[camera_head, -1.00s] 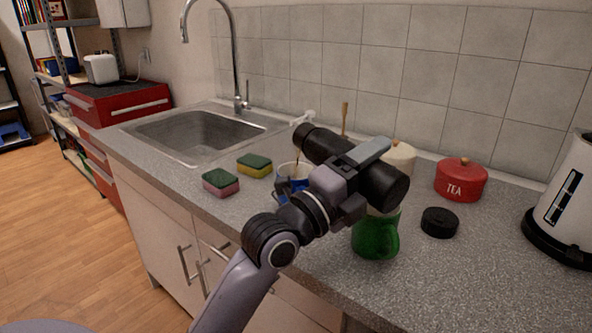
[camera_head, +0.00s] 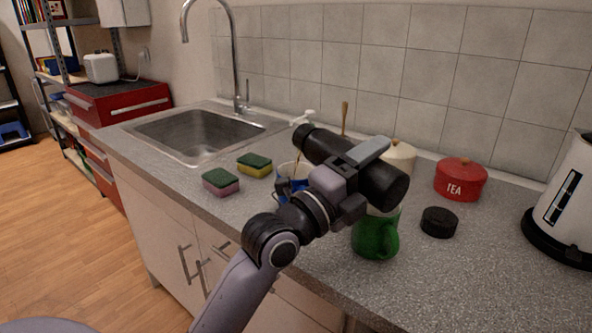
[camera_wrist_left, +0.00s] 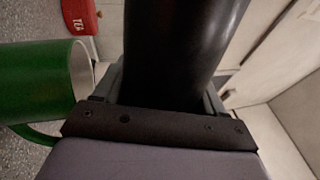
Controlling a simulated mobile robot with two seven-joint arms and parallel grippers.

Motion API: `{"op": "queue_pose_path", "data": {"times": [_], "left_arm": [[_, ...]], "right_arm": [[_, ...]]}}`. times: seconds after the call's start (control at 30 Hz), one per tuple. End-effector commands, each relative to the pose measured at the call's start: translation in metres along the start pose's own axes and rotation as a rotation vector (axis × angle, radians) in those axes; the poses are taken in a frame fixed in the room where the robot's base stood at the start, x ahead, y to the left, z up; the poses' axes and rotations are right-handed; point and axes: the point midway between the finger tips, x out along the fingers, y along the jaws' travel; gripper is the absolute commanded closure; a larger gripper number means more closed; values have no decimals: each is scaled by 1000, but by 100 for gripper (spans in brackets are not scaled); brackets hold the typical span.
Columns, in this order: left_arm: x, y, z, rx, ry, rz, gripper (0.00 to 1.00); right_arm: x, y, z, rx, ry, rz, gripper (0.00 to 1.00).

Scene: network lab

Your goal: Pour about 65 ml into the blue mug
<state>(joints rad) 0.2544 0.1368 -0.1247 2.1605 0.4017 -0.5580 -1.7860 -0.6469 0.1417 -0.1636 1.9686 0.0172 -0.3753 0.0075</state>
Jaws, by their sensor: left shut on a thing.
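My left gripper (camera_head: 350,182) is shut on a black cylindrical flask (camera_head: 318,146), which also fills the middle of the left wrist view (camera_wrist_left: 180,50). The flask is tilted, its left end lying above the blue mug (camera_head: 283,189). A thin brown stream runs from that end down into the mug. The mug stands on the counter, partly hidden behind my gripper, and its liquid level cannot be seen. My right gripper is not in view.
A green mug (camera_head: 374,238) stands close below the flask's right end. A black lid (camera_head: 439,222), red TEA canister (camera_head: 461,181), cream canister (camera_head: 400,157) and white kettle (camera_head: 568,205) are to the right. Two sponges (camera_head: 221,182) (camera_head: 254,166) lie left, near the sink (camera_head: 196,134).

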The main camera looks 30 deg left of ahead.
Motion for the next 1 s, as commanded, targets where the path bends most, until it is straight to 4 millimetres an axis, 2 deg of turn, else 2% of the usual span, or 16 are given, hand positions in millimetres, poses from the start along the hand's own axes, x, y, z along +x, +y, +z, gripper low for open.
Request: {"op": "queue_pose_path", "data": {"times": [0.13, 0.2, 0.4, 1.0], "left_arm": [[-2, 6, -3, 98, 25, -9, 85], [0, -4, -7, 180, 48, -10, 85], [2, -10, -6, 333, 89, -6, 85], [3, -12, -4, 391, 107, -8, 85]], "right_arm": [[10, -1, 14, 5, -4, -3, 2], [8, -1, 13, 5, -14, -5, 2], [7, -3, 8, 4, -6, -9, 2], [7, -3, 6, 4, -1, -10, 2]]}}
